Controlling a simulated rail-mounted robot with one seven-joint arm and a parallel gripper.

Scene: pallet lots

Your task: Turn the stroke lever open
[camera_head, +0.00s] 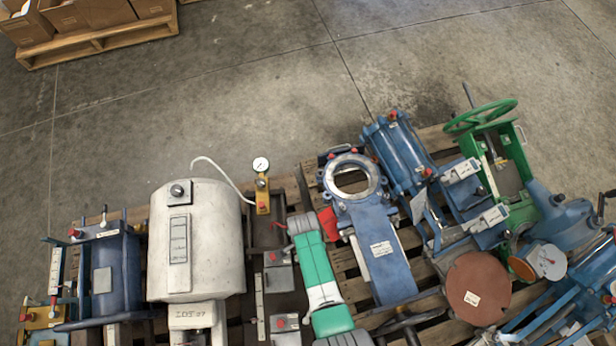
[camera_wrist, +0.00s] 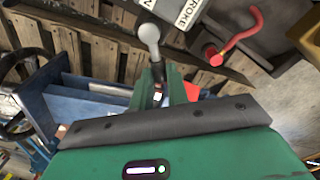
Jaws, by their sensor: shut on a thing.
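My gripper (camera_wrist: 158,92) is shut on the lever's thin stem, below the ball. The fingers and the green housing hide the lower stem and its pivot. In the head view my green and white arm reaches over the pallet, and I cannot make out the fingers or the lever there.
A red hooked handle (camera_wrist: 240,38) is close on the right in the wrist view. In the head view a white tank (camera_head: 197,240) stands left of my arm and a blue gate valve (camera_head: 381,250) right of it. Clear concrete floor (camera_head: 240,90) lies beyond.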

